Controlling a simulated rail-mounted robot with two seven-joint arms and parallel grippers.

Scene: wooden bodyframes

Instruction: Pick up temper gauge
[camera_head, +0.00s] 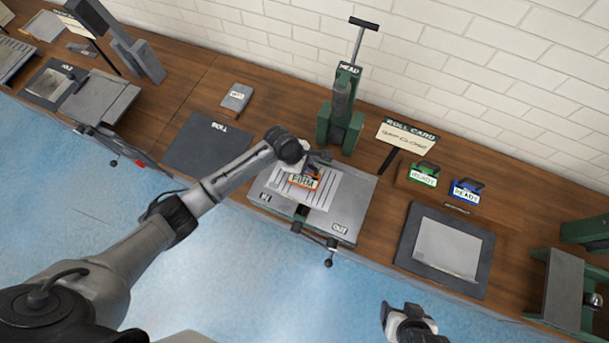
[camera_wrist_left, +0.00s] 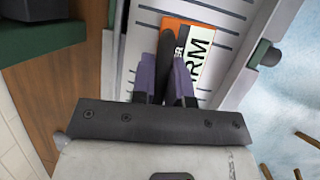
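The orange gauge with a white FIRM label (camera_head: 303,181) is at the grey slatted bed (camera_head: 350,205) in the middle of the bench. Its orange body and label also show in the left wrist view (camera_wrist_left: 198,50). My left gripper (camera_head: 318,161) is right at it. In the left wrist view a dark bar, seemingly the gauge's handle, lies between my two purple fingertips (camera_wrist_left: 167,78). Whether they press on it is not clear. My right gripper (camera_head: 408,318) is over the blue floor at the bottom, away from the bench, and its fingers are unclear.
A green press marked HEAD (camera_head: 341,110) stands behind the bed.

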